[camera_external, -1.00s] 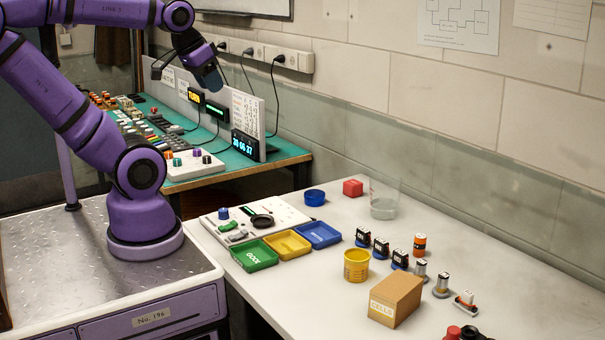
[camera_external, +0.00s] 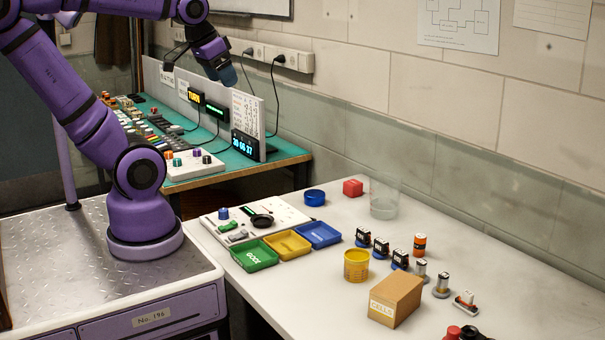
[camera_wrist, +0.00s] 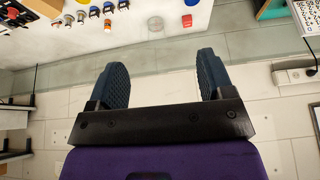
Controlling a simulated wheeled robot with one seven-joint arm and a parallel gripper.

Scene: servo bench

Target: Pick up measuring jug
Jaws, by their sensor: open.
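The measuring jug (camera_external: 384,197) is a clear, see-through vessel standing upright on the white bench, close to the wall. In the wrist view a faint clear round shape (camera_wrist: 145,30) near the top seems to be the jug. My gripper (camera_external: 222,80) is high above the far teal bench, up and to the left of the jug and well apart from it. In the wrist view my gripper (camera_wrist: 163,78) shows two dark ribbed fingers spread apart with nothing between them.
A yellow cup (camera_external: 356,265), a cardboard box (camera_external: 395,300) and several small servos are nearer. A green tray (camera_external: 255,256) is at left. The wall rises behind the jug.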

